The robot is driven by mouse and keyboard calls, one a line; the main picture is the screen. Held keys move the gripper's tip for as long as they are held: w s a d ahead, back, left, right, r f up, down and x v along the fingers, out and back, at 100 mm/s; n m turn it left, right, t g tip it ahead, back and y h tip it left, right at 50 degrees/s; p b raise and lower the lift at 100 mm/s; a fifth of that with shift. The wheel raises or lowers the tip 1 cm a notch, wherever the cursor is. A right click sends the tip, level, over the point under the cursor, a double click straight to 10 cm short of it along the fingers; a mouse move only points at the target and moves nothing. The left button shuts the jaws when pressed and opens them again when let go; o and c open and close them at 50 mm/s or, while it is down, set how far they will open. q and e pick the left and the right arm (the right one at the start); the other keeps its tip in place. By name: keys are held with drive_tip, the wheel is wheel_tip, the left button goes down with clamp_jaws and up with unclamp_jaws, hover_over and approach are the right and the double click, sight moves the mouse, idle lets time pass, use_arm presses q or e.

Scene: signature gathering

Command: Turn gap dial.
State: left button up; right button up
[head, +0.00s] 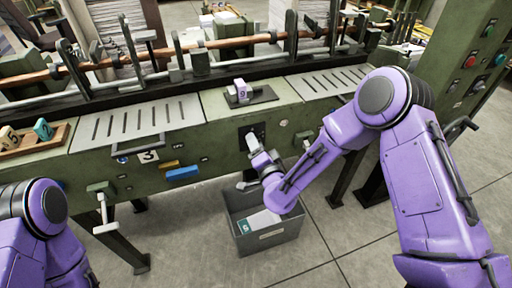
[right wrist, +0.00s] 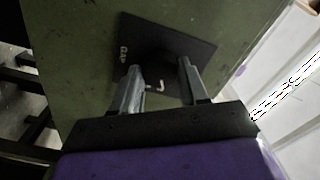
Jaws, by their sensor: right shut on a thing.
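The gap dial's dark square plate (head: 243,134) is on the green machine's front face, left of the grey bin's right edge. My right gripper (head: 255,142) is up against this plate, shut on the gap dial. In the right wrist view, the plate (right wrist: 203,47) carries pale lettering at its left. The two grey fingers of the gripper (right wrist: 158,82) reach onto the plate, one on each side of the dark dial. The dial is in shadow and hard to make out; a small pale mark shows between the fingers. My left arm is at the lower left, its gripper out of frame.
A grey bin (head: 268,239) with a few items stands on the floor below the dial. A crank handle (head: 103,214) sticks out at left. A wooden tray (head: 58,137) holds blocks at far left. A control panel (head: 475,65) stands at right.

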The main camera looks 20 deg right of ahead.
drive_tip(key=shift+m, duration=0.9)
drive_tip(key=shift+b, duration=0.3)
drive_tip(key=o, duration=1.1)
drive_tip(key=shift+c, duration=0.2)
drive_tip(key=s+b, duration=0.2)
drive_tip(key=s, duration=0.8)
drive_tip(key=shift+s+d, duration=0.2)
drive_tip(key=shift+s, duration=0.1)
